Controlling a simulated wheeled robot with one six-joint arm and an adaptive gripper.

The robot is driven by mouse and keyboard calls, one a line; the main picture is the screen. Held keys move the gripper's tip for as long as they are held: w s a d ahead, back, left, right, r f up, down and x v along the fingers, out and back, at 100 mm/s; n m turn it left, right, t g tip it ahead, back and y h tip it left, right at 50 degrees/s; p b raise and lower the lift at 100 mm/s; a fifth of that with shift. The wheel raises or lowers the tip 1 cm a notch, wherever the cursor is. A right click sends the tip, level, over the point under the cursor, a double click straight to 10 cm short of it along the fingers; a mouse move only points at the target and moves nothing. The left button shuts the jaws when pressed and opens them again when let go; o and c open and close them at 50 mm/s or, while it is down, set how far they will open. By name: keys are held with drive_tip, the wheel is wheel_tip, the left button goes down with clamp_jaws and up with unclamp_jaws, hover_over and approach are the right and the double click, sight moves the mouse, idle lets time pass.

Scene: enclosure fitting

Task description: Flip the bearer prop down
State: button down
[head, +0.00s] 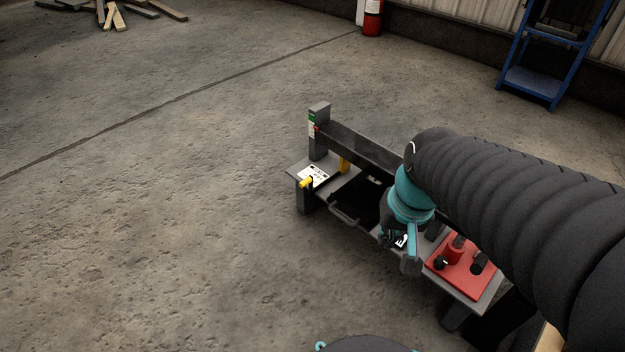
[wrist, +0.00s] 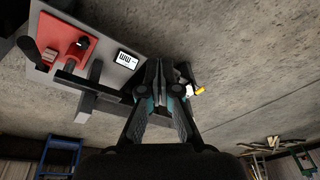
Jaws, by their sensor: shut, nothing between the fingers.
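A grey bench-like fixture (head: 483,296) stands on the floor, with a dark crossbar (head: 365,147) along its back. I cannot tell which part is the bearer prop. My gripper (head: 398,246) is over the middle front of the fixture, right of both yellow parts. In the wrist view its fingertips (wrist: 163,82) are together and empty, and a yellow piece (wrist: 201,91) shows just past them. The arm hides part of the bar.
A red block (head: 457,262) with dark knobs sits on the fixture's right end. A dark tray with a handle (head: 343,215) sits in the middle. A grey post (head: 319,120) rises at the left end. Open floor lies left and in front; a blue stand (head: 535,82) is far behind.

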drive_tip(key=w+a+f+m+y+b, duration=0.2)
drive_tip(key=w+a+f+m+y, duration=0.15)
drive_tip(key=w+f+m, duration=0.35)
drive_tip(key=w+a+f+m+y+b, duration=0.25)
drive_tip(key=w+f+m+y, duration=0.2)
drive_tip(key=f, duration=0.55)
drive_tip(key=w+d+f+m+t, duration=0.1)
drive_tip(key=w+m+t, duration=0.2)
drive_tip(key=w+m, duration=0.4)
drive_tip(key=w+d+f+m+t+h, duration=0.1)
drive_tip(key=w+d+f+m+t, duration=0.1)
drive_tip(key=w+m, duration=0.6)
drive_tip(key=shift+w+d+t, duration=0.2)
drive_tip(key=shift+d+t, duration=0.1)
drive_tip(key=shift+t, duration=0.5)
drive_tip(key=w+r+x, duration=0.1)
drive_tip(key=r+x, duration=0.1)
drive_tip(key=x, duration=1.1)
drive_tip(key=shift+a+r+b, duration=0.15)
drive_tip(key=shift+a+b, duration=0.2)
drive_tip(key=shift+b, duration=0.05)
